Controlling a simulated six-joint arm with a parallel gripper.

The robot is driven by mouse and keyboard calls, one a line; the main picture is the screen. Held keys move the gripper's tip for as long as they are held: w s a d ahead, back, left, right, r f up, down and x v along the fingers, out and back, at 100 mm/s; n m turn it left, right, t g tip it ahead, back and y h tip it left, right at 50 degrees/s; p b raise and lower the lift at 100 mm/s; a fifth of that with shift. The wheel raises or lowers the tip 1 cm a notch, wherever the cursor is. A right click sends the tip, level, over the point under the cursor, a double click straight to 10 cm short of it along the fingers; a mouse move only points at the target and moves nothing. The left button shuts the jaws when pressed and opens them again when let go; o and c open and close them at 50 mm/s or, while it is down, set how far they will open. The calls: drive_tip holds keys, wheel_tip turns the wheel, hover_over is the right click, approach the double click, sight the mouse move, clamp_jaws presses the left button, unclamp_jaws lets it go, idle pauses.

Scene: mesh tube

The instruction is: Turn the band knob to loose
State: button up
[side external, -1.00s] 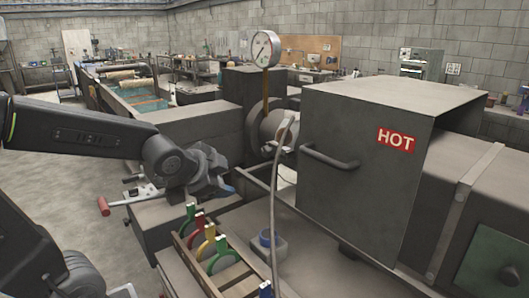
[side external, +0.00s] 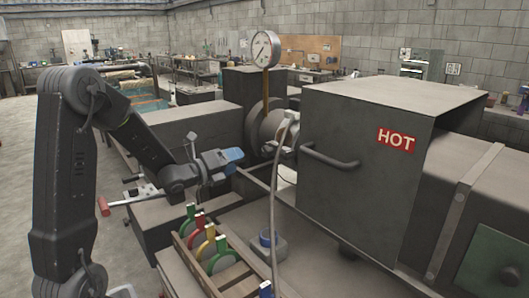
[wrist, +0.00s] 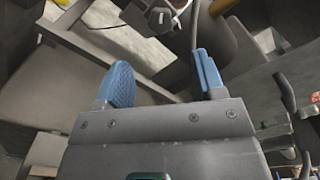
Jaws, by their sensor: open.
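My gripper (side external: 232,157) has blue fingertips and is raised above the grey bench, left of the round metal barrel end (side external: 272,127). In the wrist view my gripper (wrist: 163,75) is open, with nothing between its two blue fingers. A pale fitting (side external: 287,130) with a cable sits at the barrel end, beside the hot box; part of a dark round body with a pale piece (wrist: 165,8) shows at the top of the wrist view, beyond the fingers and apart from them. I cannot clearly make out the band knob or its setting.
The grey box marked HOT (side external: 350,165) has a protruding handle (side external: 330,158). A grey cable (side external: 272,210) hangs in front. A rack (side external: 195,262) holds several coloured discs. A red-handled lever (side external: 104,206) sticks out left. A dial gauge (side external: 265,49) stands above the barrel.

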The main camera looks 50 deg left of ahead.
sight(263, 152)
drive_tip(key=w, duration=1.1)
drive_tip(key=shift+w, duration=0.3)
drive_tip(key=c, duration=0.9)
drive_tip(key=shift+c, duration=0.2)
drive_tip(key=shift+n, duration=0.4)
